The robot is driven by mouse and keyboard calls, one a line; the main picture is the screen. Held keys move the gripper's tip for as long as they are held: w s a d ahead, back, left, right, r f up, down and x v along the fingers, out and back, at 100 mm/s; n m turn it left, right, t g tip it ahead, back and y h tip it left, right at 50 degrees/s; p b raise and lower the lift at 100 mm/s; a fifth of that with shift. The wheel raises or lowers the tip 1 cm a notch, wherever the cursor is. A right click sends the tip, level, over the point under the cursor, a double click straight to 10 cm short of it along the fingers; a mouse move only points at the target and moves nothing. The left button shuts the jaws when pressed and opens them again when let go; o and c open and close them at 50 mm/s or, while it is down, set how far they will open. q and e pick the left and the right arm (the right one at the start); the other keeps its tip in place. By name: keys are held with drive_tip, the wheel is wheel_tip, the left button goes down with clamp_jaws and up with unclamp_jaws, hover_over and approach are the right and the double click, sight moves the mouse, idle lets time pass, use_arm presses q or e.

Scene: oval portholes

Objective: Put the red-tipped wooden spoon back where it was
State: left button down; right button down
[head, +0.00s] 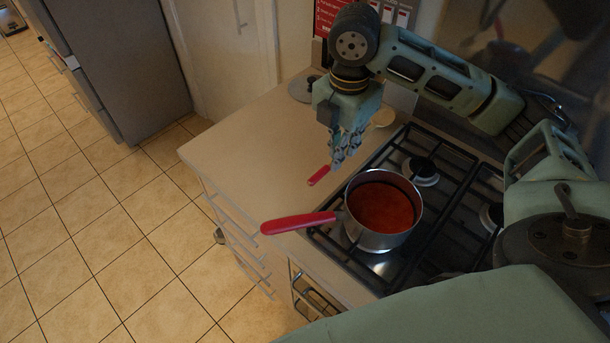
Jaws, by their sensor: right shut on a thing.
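The wooden spoon shows in two parts: its red tip (318,176) lies to the lower left of my right gripper (341,158), and its pale wooden bowl (384,118) shows to the upper right. My right gripper reaches down over the counter behind the pot and is shut on the spoon's handle between these parts. The gripper hides the middle of the handle. I cannot tell whether the spoon touches the counter. My left gripper is not in view.
A steel pot (383,212) of red sauce stands on the gas hob (440,160); its red handle (297,223) sticks out left over the counter's front edge. A round grey lid-like thing (302,90) lies at the counter's back. The counter's left part (240,150) is clear.

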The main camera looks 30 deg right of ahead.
wheel_tip(320, 180, down, 4)
drive_tip(key=b, duration=0.3)
drive_tip(key=shift+w+d+f, duration=0.1)
drive_tip(key=shift+w+f, duration=0.05)
drive_tip(key=p, duration=0.2)
hover_over(290, 188)
wheel_tip(290, 188, down, 7)
drive_tip(key=shift+f, duration=0.35)
wheel_tip(290, 188, down, 3)
drive_tip(key=shift+f+p, duration=0.15)
drive_tip(key=shift+p, duration=0.45)
drive_tip(key=shift+f, duration=0.35)
drive_tip(key=shift+f, duration=0.1)
drive_tip(key=c, duration=1.8)
unclamp_jaws()
